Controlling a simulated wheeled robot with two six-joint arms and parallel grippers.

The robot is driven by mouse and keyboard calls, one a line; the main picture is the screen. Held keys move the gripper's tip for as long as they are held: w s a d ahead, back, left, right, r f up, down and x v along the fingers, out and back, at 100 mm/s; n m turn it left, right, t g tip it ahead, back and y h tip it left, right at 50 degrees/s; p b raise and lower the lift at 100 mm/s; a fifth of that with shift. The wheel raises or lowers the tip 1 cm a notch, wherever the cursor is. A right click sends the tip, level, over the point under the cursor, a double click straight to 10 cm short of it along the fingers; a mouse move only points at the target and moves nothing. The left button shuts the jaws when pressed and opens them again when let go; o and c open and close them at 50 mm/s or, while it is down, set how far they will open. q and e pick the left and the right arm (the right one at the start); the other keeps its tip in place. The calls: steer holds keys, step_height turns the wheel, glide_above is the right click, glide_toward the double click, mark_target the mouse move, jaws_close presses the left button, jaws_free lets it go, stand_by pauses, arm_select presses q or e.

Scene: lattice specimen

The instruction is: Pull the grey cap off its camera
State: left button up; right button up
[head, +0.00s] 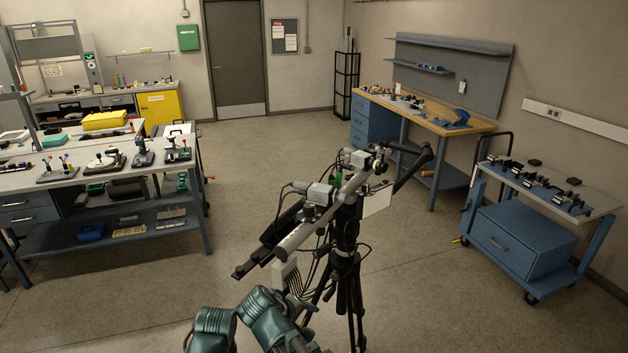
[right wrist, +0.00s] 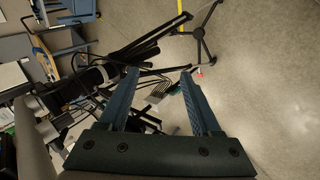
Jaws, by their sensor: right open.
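A silver camera (head: 318,193) and a second silver camera (head: 361,159) sit on a slanted bar (head: 302,232) on top of a black tripod (head: 345,270). Small dark and grey parts are around both cameras; I cannot make out which one is the grey cap. My right arm's teal links show at the bottom of the head view, below and left of the cameras. My right gripper (right wrist: 159,73) shows in the right wrist view with its two blue fingers apart and nothing seen between their tips. Dark bars and cables lie beyond it. My left gripper is not seen.
Cables and a pale box (head: 285,274) hang under the bar. A workbench (head: 100,190) with small devices stands at left, a blue cart (head: 520,250) at right and a wood-topped bench (head: 460,121) behind. Open floor surrounds the tripod.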

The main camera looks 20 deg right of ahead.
arm_select(q)
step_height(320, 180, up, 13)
steer(key=p, duration=1)
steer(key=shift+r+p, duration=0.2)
steer(key=shift+p, duration=0.1)
arm_select(e)
steer(key=w+d+r+n+t+h, duration=0.1)
steer(key=w+d+r+t, duration=0.1)
steer(key=r, duration=0.6)
steer(key=w+d+r+n+t+h, duration=0.1)
steer(key=w+r, duration=0.3)
steer(key=r, duration=0.4)
steer(key=w+d+r+n+t+h, duration=0.2)
steer(key=w+r, duration=0.1)
steer(key=r, duration=0.6)
steer(key=shift+d+t+h, duration=0.3)
steer(key=shift+t+h, duration=0.1)
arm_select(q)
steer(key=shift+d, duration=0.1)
arm_select(e)
steer(key=shift+w, duration=0.15)
